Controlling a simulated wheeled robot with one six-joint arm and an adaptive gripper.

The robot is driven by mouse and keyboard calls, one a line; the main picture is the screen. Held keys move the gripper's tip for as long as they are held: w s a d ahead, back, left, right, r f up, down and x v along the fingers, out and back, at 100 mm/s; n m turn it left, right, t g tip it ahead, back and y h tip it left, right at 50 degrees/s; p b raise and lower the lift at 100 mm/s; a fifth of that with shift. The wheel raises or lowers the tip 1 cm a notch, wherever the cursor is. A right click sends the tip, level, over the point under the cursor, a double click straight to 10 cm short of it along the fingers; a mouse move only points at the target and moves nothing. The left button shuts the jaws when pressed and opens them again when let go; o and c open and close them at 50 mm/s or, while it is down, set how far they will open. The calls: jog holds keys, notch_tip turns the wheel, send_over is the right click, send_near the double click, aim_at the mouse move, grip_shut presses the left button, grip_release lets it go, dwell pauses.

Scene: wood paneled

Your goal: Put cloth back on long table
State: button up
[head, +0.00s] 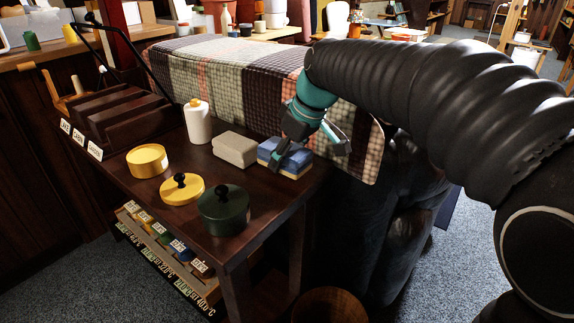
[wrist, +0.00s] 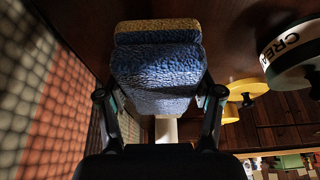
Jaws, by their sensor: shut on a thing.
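A folded blue cloth (head: 272,146) sits near the right edge of the dark wooden long table (head: 235,262), beside the grey folded cloth (head: 235,148). A tan-yellow layer (head: 294,176) shows under its edge. My gripper (head: 280,158) is over the blue cloth, with its fingers down at it. In the wrist view the blue cloth (wrist: 158,75) fills the space between the two fingers of my gripper (wrist: 160,100), with the yellow layer (wrist: 157,25) at its far end. The fingers are shut on its sides. I cannot tell whether it touches the tabletop.
A checked blanket (head: 215,75) hangs behind. A wooden rack (head: 120,112) is at the left end.

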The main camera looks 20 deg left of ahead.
jog(key=shift+f, duration=1.2)
jog(key=shift+f, duration=0.15)
jog(key=o, duration=1.1)
